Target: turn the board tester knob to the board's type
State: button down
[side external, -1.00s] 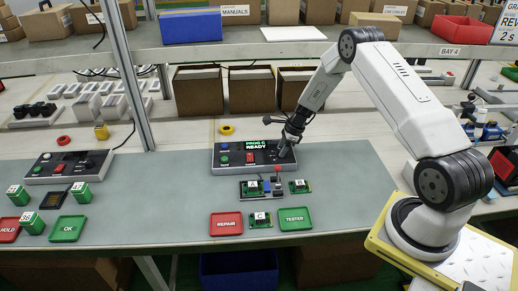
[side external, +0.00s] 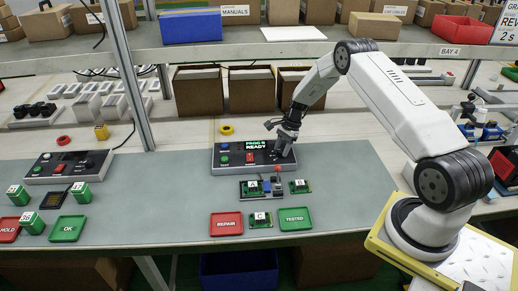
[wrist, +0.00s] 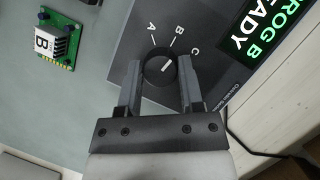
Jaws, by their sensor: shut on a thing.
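The board tester (side external: 228,168) is a dark console with a green display (side external: 258,147), which reads PROG B READY. Its round black knob (wrist: 158,84) has a white pointer mark aimed toward the upper right in the wrist view, among the letters A, B and C. My gripper (wrist: 160,64) is shut on the knob, one finger on each side; in the side view my gripper (side external: 284,152) hides the knob. A green board marked A (side external: 252,184) lies at the red-knobbed fixture (side external: 278,193) in front of the tester. A board marked B (wrist: 57,44) lies at its right.
A board marked C (side external: 261,218) lies between the red REPAIR tray (side external: 226,224) and green TESTED tray (side external: 295,219). A second console (side external: 68,166) and several green blocks stand at left. A shelf (side external: 290,55) runs behind. The mat's middle left is clear.

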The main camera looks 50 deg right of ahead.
jog(key=n+g, duration=0.1)
jog(key=n, duration=0.1)
jog(key=n+g, duration=0.1)
jog(key=n, duration=0.2)
jog(key=shift+w+n, duration=0.15)
jog(key=shift+n, duration=0.15)
jog(key=n+g, duration=0.1)
jog(key=n, duration=0.1)
jog(key=n+g+h, duration=0.1)
jog(key=n, duration=0.2)
jog(key=shift+n, duration=0.3)
jog(key=shift+c, duration=1.2)
grip_release()
jog(key=shift+h, duration=0.3)
jog(key=v, duration=0.8)
